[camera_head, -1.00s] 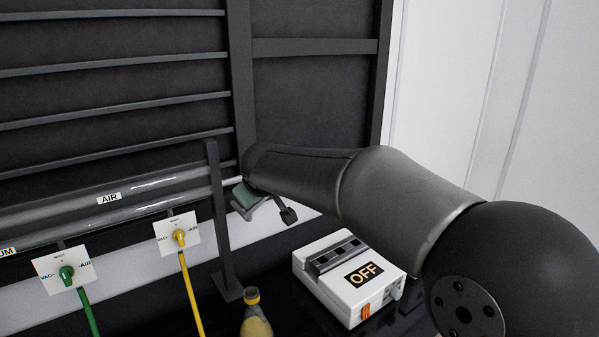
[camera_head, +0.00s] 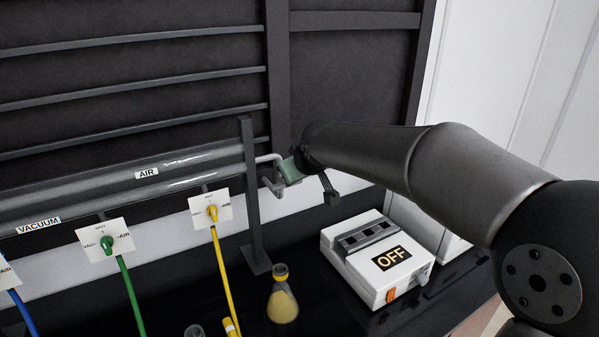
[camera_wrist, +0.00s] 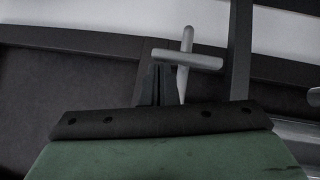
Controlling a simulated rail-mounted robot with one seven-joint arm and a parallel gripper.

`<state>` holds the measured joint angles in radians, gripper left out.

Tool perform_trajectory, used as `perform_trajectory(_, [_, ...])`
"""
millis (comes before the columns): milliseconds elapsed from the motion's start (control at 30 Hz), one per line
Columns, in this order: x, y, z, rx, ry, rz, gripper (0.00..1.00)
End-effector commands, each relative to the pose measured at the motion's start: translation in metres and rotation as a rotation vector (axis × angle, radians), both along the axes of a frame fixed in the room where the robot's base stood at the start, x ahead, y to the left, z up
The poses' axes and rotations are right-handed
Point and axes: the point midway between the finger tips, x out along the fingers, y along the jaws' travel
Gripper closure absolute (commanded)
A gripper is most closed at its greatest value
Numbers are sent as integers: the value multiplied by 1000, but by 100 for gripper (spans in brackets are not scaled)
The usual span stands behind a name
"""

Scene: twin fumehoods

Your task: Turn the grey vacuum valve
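The grey valve handle (camera_wrist: 186,60) shows in the wrist view as a cross-shaped bar just beyond my fingertips. In the head view, a bent grey pipe (camera_head: 270,158) comes out of the manifold's right end, beside my gripper. My gripper (camera_wrist: 156,72) has dark fingers close together, looking shut, with no object visible between them. The handle's upright bar is just right of the fingers; I cannot tell whether they touch. In the head view my gripper (camera_head: 275,185), with its green body, is right of the dark post, and its fingers are hard to separate from the grey metal.
The AIR pipe (camera_head: 190,165) and VACUUM label (camera_head: 38,226) are left of the dark post (camera_head: 253,200). Green (camera_head: 107,243) and yellow (camera_head: 212,211) valves sit on white plates. A flask (camera_head: 282,298) and white box marked OFF (camera_head: 375,262) stand below.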

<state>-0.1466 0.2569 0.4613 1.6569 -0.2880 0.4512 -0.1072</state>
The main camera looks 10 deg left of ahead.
Motion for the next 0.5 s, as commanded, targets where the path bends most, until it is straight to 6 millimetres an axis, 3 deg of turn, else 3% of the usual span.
perform_trajectory(333, [0, 0, 1, -1, 0, -1, 100])
perform_trajectory(500, [0, 0, 19, 1, -2, -2, 100])
